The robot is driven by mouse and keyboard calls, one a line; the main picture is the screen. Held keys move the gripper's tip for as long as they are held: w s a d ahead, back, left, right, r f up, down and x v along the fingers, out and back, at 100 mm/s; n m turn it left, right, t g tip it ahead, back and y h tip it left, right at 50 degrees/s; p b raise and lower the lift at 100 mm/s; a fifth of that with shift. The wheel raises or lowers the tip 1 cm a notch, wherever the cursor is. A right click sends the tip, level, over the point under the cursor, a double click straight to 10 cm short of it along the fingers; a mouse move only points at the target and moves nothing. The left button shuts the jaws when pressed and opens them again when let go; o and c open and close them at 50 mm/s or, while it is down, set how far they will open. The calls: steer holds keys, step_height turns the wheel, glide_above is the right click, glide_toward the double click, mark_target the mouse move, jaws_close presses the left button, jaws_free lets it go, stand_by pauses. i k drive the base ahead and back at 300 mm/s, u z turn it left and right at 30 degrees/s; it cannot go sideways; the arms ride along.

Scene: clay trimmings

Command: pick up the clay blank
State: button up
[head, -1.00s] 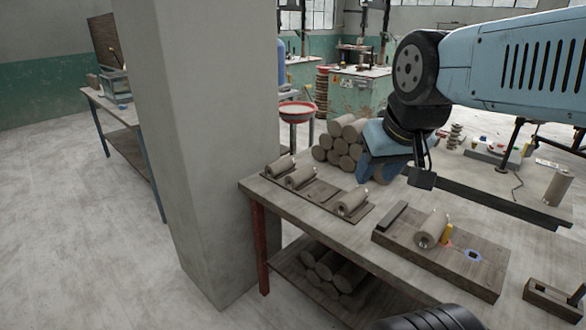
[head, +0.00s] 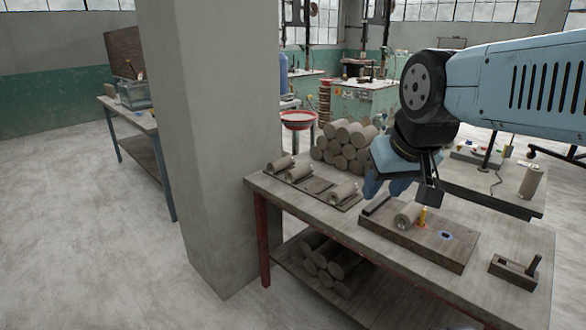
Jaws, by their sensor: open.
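Several grey-brown clay cylinders are in view, and I cannot tell for sure which one is the task's blank. One clay cylinder (head: 408,215) lies on its side on a wooden board (head: 455,252) on the table, beside a small yellow-orange piece (head: 423,217). Nothing shows between the fingers.
A pile of larger clay cylinders (head: 345,143) stands behind the rack. More clay logs (head: 335,268) lie on the lower shelf. A wooden block with a handle (head: 515,270) sits at the table's right. A concrete pillar (head: 213,150) rises left of the table (head: 330,225).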

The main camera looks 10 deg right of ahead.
mark_target(273, 167)
steer(key=u, duration=0.2)
steer(key=i, duration=0.85)
steer(key=z, duration=0.15)
